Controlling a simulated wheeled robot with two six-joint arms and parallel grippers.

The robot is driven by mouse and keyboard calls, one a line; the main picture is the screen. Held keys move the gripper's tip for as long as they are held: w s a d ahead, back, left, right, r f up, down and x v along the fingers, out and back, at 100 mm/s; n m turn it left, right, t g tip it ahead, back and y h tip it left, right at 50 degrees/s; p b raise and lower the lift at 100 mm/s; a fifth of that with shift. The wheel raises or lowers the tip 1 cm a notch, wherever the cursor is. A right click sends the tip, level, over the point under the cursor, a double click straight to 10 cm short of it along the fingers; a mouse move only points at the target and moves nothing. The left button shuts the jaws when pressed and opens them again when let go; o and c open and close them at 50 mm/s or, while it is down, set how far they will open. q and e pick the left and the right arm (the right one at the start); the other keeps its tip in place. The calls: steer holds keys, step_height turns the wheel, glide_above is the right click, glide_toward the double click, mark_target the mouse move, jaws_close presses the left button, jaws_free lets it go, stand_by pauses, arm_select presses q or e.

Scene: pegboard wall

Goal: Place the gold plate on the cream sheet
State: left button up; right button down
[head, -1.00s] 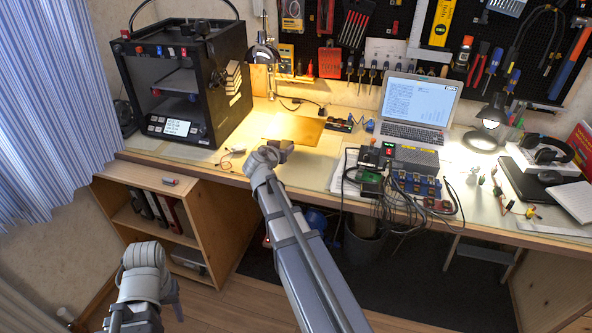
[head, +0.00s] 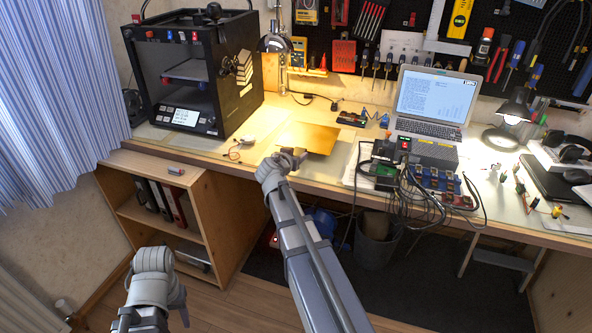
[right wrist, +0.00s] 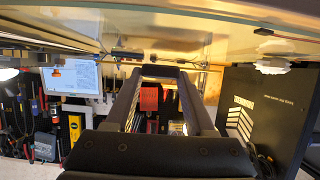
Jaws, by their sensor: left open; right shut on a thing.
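A pale cream sheet (head: 338,166) shows on the desk in front of and right of the plate. My left gripper (head: 178,308) hangs open and empty low at the left, away from the desk.
A black 3D printer (head: 195,85) stands left of the plate, with a lamp (head: 275,42) behind. A power unit with tangled cables (head: 425,175) and a laptop (head: 432,103) stand to the right. Small wired parts (head: 236,152) lie between printer and plate.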

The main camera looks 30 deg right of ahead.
step_height(320, 180, down, 4)
steer(key=b, duration=0.3)
steer(key=shift+r+b, duration=0.2)
steer(key=shift+b, duration=0.15)
steer(key=shift+f, duration=0.15)
steer(key=shift+c, duration=1.3)
jaws_free()
